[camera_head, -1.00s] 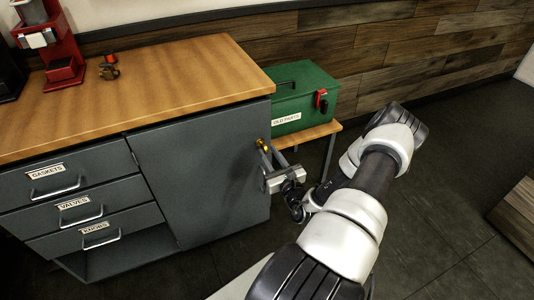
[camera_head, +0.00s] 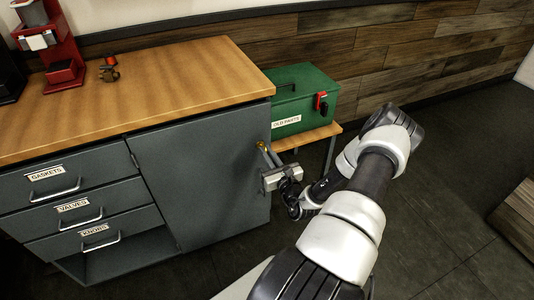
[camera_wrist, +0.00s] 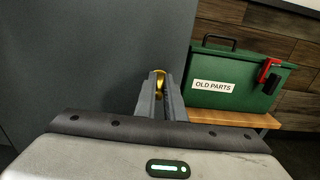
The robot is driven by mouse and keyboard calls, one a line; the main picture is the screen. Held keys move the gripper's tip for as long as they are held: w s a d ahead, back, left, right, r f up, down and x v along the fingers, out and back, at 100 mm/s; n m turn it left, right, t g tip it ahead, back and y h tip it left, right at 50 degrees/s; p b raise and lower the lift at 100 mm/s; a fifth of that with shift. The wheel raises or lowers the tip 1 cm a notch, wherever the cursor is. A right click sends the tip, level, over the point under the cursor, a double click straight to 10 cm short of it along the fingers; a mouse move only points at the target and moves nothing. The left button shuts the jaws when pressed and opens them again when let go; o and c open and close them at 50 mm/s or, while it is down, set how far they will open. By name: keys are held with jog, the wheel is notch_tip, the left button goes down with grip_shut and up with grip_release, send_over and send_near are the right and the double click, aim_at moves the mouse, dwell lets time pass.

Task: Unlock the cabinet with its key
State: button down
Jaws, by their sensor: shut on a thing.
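The grey cabinet door (camera_head: 198,180) is closed, under the wooden counter. A small brass-yellow thing, apparently the key (camera_head: 261,146), shows at the door's upper right edge. It also shows in the wrist view (camera_wrist: 159,73), between my fingertips and against the door. My gripper (camera_head: 264,150) is at that edge, and in the wrist view its fingers (camera_wrist: 160,84) are closed on the key. Most of the key is hidden by the fingers, and the lock cannot be seen. I cannot tell how far the key is in.
A green box labelled OLD PARTS (camera_head: 303,100) stands on a low wooden bench (camera_head: 318,135) right of the cabinet, close to my gripper. Drawers (camera_head: 62,185) are to the left. A red machine (camera_head: 55,50) stands on the counter (camera_head: 175,80).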

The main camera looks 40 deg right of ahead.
jog(key=shift+s+d+f+m+p, duration=0.15)
jog(key=shift+m+p, duration=0.6)
jog(key=shift+m, duration=2.2)
jog(key=shift+w+d+f+m+p, duration=0.2)
jog(key=shift+m+p, duration=0.6)
jog(key=shift+m, duration=2.1)
jog(key=shift+s+d+f+m+p, duration=0.2)
jog(key=shift+m+p, duration=0.55)
jog(key=shift+m, duration=2.2)
jog(key=c, duration=1.8)
grip_release()
jog(key=shift+c, duration=0.2)
